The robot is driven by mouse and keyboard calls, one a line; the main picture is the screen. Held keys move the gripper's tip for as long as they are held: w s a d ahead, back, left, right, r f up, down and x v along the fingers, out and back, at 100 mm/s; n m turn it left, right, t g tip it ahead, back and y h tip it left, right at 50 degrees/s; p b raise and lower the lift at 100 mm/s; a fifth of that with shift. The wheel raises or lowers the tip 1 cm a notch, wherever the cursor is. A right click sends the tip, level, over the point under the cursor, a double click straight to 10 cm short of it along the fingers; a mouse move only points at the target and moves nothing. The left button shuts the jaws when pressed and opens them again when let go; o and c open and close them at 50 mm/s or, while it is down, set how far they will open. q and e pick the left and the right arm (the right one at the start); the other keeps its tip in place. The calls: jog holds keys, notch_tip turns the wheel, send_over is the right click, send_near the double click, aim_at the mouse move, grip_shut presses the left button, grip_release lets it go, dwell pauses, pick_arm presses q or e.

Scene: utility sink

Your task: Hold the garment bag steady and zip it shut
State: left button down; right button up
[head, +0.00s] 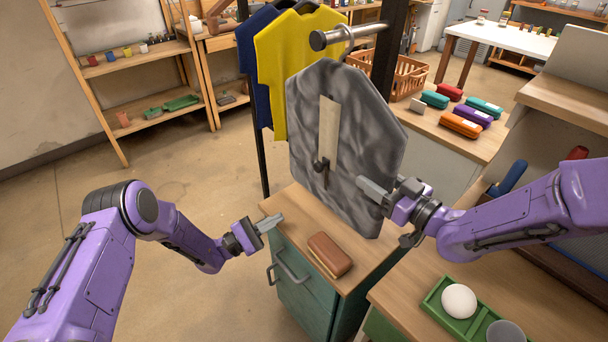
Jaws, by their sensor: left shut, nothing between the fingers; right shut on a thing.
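The grey mottled garment bag (362,130) hangs from a metal rail end above a wooden-topped cabinet. A pale strip (328,125) runs down the upper middle of its front, with a dark zip slider (321,165) at the strip's lower end. A short dark line or tab shows below the slider. My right gripper (372,190) is shut on the bag at its lower right edge; its fingertips overlap the bag. My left gripper (270,224) is shut and empty, below and left of the bag, apart from it, near the cabinet's left edge.
Yellow (280,75) and navy shirts hang behind, to the left. A green tray (440,312) with a white ball stands at front right. A basket (402,75) and several coloured cases lie behind right.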

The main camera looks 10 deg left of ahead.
pick_arm(q)
jog(key=w+a+r+m+g+h, duration=0.2)
jog(key=a+r+m+g+h, duration=0.1)
jog(key=r+m+h, duration=0.2)
jog(key=shift+w+r, duration=0.2)
jog(key=shift+r, duration=0.35)
send_near(322, 163)
jog(key=w+d, duration=0.3)
jog(key=shift+s+d+r, duration=0.2)
jog(key=shift+s+r, duration=0.2)
jog(key=shift+r, duration=0.4)
